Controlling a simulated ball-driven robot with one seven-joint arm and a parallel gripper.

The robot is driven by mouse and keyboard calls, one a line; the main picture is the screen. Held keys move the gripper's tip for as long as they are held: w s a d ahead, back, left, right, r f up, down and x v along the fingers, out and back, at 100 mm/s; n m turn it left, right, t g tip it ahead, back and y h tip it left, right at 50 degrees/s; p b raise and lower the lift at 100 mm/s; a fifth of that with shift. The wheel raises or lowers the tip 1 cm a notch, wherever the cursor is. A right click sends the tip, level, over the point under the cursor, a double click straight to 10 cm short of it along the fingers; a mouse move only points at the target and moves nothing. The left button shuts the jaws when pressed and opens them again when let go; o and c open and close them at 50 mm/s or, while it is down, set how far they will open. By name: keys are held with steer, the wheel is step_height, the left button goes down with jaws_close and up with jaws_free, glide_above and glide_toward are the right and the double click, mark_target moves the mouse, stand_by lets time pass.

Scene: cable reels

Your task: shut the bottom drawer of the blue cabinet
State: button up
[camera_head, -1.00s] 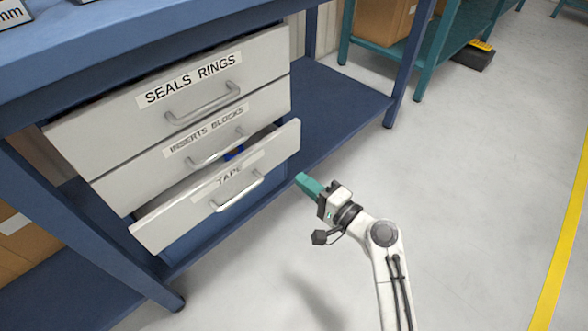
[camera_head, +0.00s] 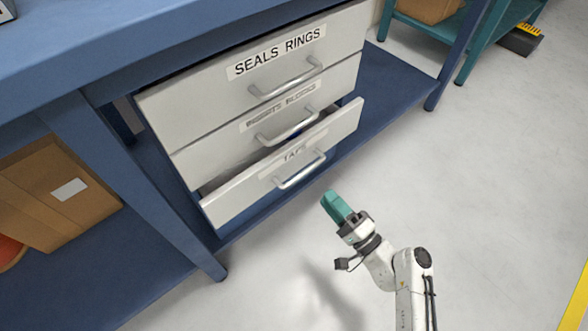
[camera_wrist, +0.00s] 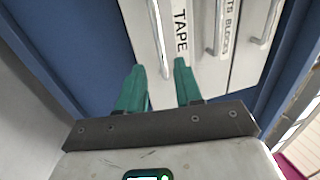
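The blue cabinet (camera_head: 160,205) is a bench frame holding a stack of light grey drawers. The bottom drawer (camera_head: 235,197), labelled TAPE, stands pulled out past the drawers above it. Its metal bar handle (camera_head: 300,170) faces me. My gripper (camera_head: 328,199) has teal fingers and is in front of the drawer, to the lower right of the handle, apart from it. In the wrist view my gripper (camera_wrist: 160,75) is open and empty, with the TAPE drawer front (camera_wrist: 184,58) beyond the fingertips.
The INSERTS BLOCKS drawer (camera_head: 215,152) and SEALS RINGS drawer (camera_head: 190,100) are above. Cardboard boxes (camera_head: 50,195) sit at left on the lower shelf. A teal rack (camera_head: 478,40) stands at the back right.

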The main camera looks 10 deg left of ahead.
mark_target(305, 172)
steer(key=b+x, duration=0.2)
steer(key=x, duration=0.8)
steer(key=shift+a, duration=0.1)
jaws_close()
